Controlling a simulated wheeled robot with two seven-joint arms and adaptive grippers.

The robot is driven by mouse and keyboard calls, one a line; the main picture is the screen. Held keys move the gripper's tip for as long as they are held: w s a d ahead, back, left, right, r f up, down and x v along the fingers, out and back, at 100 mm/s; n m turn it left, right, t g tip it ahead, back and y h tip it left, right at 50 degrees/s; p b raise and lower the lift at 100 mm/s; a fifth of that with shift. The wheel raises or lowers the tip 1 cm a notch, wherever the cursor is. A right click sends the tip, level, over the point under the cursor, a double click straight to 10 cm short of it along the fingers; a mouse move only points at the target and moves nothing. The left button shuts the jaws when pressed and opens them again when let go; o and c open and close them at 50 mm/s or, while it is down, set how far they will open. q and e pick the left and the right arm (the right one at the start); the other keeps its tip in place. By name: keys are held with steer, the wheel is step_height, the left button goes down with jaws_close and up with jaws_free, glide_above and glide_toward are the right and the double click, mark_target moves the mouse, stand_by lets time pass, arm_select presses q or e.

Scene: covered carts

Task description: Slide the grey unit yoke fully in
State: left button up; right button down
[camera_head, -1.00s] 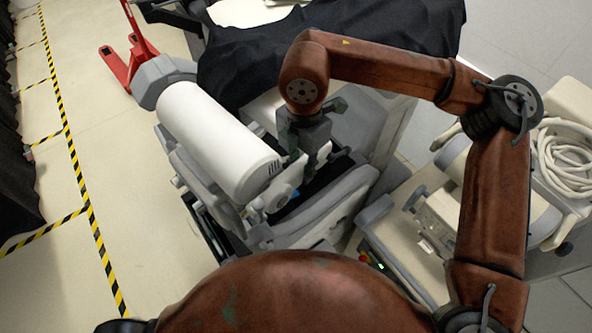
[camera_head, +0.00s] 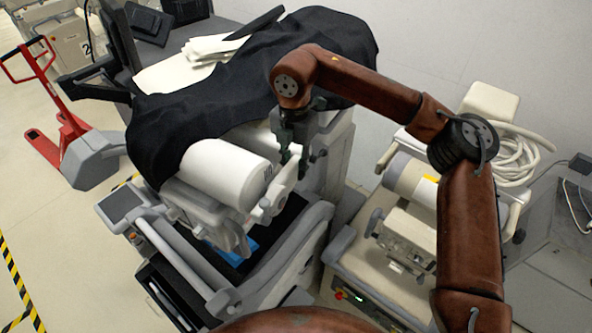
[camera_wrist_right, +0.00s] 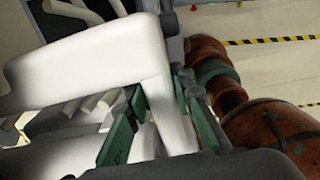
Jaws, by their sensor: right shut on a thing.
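The grey unit (camera_head: 292,258) stands at the centre of the head view, with a white cylinder (camera_head: 225,170) across its top. The yoke, a pale arm (camera_head: 279,192), sits at the cylinder's near right end. My right gripper (camera_head: 293,158) is shut on the yoke's upper part. In the right wrist view, the green fingers (camera_wrist_right: 160,125) lie on either side of a white piece of the yoke (camera_wrist_right: 152,62). The contact is partly hidden in the head view. My left gripper is not in view.
A black cover (camera_head: 190,115) lies over the unit's back and the cylinder's far end. A beige cart with a coiled hose (camera_head: 510,150) stands to the right. A red pallet truck (camera_head: 62,125) is at the left. Open floor lies at the lower left.

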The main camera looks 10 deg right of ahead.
steer(key=shift+s+a+f, duration=0.1)
steer(key=shift+s+f, duration=0.1)
steer(key=shift+f, duration=0.2)
steer(key=c, duration=2.1)
jaws_free()
steer(key=o, duration=0.4)
steer(key=shift+w+r, duration=0.1)
steer(key=shift+w, duration=0.05)
steer(key=shift+o, duration=0.2)
steer(key=shift+r, duration=0.1)
step_height(320, 180, up, 12)
